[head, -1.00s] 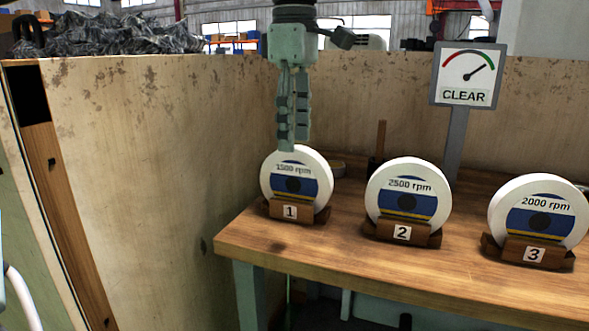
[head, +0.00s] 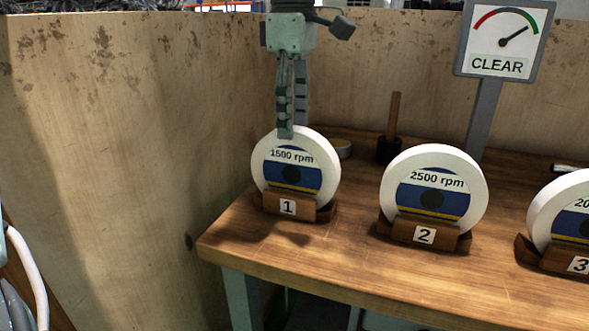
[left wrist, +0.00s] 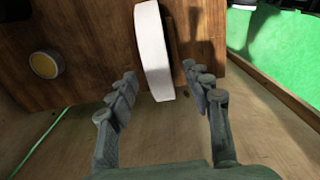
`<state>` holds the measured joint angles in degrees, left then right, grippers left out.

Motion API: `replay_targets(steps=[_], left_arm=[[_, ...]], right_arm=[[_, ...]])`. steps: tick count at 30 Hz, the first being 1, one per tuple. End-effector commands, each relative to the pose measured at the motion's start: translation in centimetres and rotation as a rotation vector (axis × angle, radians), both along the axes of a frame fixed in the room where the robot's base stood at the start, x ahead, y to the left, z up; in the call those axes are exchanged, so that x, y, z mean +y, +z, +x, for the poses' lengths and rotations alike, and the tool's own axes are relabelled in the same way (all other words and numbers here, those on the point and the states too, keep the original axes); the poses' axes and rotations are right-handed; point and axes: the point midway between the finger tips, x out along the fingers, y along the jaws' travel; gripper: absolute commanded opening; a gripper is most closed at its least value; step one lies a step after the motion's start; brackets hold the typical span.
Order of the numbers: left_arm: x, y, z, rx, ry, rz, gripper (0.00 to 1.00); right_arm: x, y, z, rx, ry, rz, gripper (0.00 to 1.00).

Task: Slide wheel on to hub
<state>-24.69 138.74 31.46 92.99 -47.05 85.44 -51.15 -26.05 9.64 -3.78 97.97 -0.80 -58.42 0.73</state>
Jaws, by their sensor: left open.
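Three white grinding wheels stand upright in numbered wooden cradles on the bench: the 1500 rpm wheel (head: 293,173) in cradle 1 (head: 287,207), the 2500 rpm wheel (head: 432,192) in cradle 2 (head: 424,235), and a partly cut-off wheel (head: 565,222) in cradle 3 (head: 575,263). My left gripper (head: 288,132) points down at the top of the 1500 rpm wheel. In the left wrist view its open fingers (left wrist: 160,85) lie on either side of the wheel's rim (left wrist: 153,52). Contact cannot be told. The hub and my right gripper are not in view.
A wooden handle in a dark holder (head: 389,150) and a small round tin (head: 343,149) sit behind the wheels. A stained panel wall (head: 130,120) encloses the left and back.

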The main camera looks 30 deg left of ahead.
Motion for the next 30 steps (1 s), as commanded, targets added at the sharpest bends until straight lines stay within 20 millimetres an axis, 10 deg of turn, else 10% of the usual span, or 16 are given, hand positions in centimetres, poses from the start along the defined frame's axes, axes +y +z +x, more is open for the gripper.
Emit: replay_targets(steps=[15,30], left_arm=[[-0.2,-3.3,0.1,0.001,0.000,-0.001,0.49],[-0.2,-3.3,0.1,0.001,0.000,0.000,0.00]], right_arm=[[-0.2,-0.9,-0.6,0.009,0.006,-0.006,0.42],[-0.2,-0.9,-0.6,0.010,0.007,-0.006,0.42]])
